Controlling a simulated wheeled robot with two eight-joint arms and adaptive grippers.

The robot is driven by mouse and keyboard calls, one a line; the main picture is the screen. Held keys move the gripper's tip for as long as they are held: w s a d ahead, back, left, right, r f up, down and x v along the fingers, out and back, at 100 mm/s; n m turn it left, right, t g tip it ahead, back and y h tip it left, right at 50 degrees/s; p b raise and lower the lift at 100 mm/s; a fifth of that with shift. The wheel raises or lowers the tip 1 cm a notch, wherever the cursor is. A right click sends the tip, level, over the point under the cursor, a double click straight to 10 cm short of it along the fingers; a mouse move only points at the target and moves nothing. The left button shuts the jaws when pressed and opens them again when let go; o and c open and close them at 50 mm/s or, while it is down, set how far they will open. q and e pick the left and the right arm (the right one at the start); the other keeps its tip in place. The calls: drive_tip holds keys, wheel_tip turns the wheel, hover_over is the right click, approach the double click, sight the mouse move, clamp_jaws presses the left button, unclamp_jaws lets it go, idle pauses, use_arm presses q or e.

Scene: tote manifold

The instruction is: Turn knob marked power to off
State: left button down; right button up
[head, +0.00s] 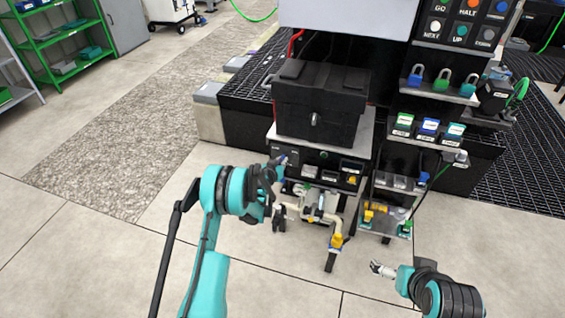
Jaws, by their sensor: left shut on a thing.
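A dark control panel (321,168) runs along the front of the cart below a black tote. It carries small controls and white labels too small to read, so I cannot tell which one is marked power. My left gripper (281,163) is at the panel's left end, shut on a small knob there. The gripper and wrist hide most of that knob and its pointer, so its setting does not show. My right gripper (376,267) is low at the right, over the floor and away from the panel; its fingers are too small to judge.
The black tote (318,112) sits on the cart above the panel. Pipes and a yellow-handled valve (337,241) are below. To the right are coloured padlocks (441,81), labelled bins (428,128) and a button board (464,22). The floor (120,235) at left is clear.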

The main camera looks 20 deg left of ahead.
use_arm(q)
drive_tip(key=shift+a+f+n+h, duration=0.1)
drive_tip(key=shift+a+n+h, duration=0.1)
drive_tip(key=shift+n+h, duration=0.9)
drive_tip(key=shift+a+f+n+h, duration=0.15)
drive_tip(key=shift+n+h, duration=0.55)
drive_tip(key=shift+n, duration=0.8)
drive_tip(key=shift+t, duration=0.3)
drive_tip(key=c, duration=1.5)
unclamp_jaws()
drive_tip(key=shift+c, duration=0.2)
drive_tip(key=v, duration=1.2)
